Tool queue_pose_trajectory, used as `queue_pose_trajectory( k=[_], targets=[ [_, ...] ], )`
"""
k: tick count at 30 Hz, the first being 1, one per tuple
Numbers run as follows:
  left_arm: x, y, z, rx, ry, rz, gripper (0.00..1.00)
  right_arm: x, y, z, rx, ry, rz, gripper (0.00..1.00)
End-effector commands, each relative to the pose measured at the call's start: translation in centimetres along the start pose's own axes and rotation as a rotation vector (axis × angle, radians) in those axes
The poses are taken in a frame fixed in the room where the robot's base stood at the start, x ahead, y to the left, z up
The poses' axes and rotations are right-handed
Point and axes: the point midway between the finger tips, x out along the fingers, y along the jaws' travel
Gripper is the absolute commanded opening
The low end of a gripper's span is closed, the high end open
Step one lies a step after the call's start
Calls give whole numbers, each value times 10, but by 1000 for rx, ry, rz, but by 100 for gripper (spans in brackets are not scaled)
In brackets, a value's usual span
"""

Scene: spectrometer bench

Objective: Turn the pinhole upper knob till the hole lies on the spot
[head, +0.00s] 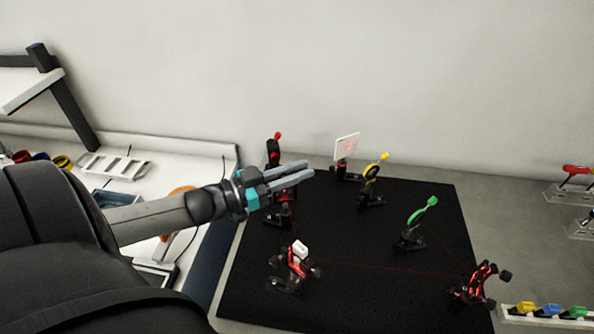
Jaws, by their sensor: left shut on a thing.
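My left gripper (300,174) reaches in from the left over the black breadboard. Its grey fingers are shut at the upper part of a dark mount with red parts (283,217), which I take to be the pinhole mount. The fingers cover the upper knob, so the knob and the hole cannot be made out. A white card (347,146) stands behind to the right, with a faint red spot on it. My right gripper is not in view.
The black breadboard (350,300) also holds a red-tipped post (274,150), a yellow-topped mount (372,180), a green-topped mount (412,230), a white-topped mount (296,265) and a red-lit mount (478,285). A tray of coloured parts (545,315) lies at right.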

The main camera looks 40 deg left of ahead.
Motion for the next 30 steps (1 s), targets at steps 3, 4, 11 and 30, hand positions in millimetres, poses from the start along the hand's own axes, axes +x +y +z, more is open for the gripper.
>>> queue_pose_trajectory(
  k=[3, 4, 11, 30],
  targets=[
    [1, 2, 2, 7, 1, 71, 0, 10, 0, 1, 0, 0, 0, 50],
    [1, 2, 2, 8, 1, 92, 0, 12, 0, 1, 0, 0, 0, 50],
    [0, 7, 4, 8, 2, 254, 0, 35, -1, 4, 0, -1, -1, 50],
    [-2, 11, 0, 0, -1, 364, 26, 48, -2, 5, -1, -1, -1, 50]
  ],
)
